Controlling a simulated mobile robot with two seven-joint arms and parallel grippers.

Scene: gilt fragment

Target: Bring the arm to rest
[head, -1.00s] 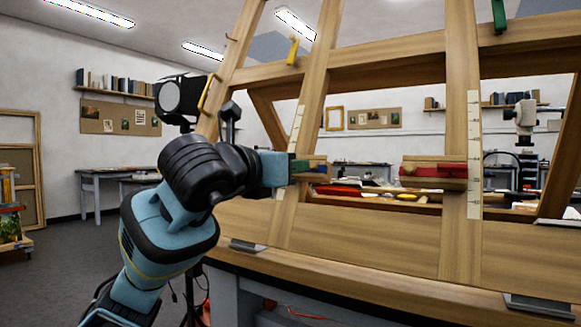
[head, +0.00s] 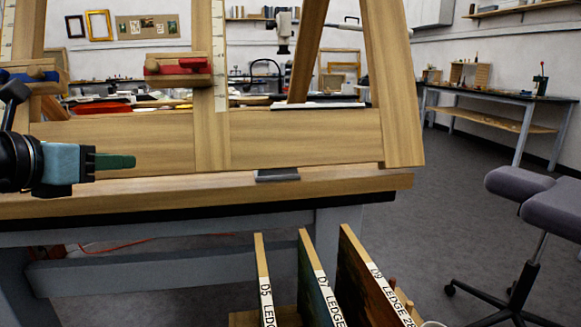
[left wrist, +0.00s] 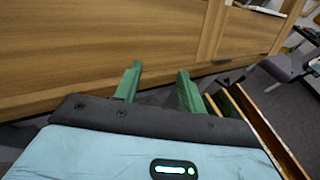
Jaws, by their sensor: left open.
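My left gripper (head: 116,161) comes in from the left edge of the head view, in front of the lower board of the wooden easel frame (head: 300,137). Its two green fingers also show in the left wrist view (left wrist: 158,90), spread apart with nothing between them. In that view the fingertips are close to the wooden board (left wrist: 90,45), and I cannot tell whether they touch it. My right gripper is in neither view.
A wooden bench (head: 330,189) bears the frame. Labelled panels (head: 313,280) stand upright in a rack below at the front. A grey stool (head: 522,184) stands at the right. Open grey floor (head: 445,190) lies between frame and stool. A red-topped block (head: 178,68) sits on the frame.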

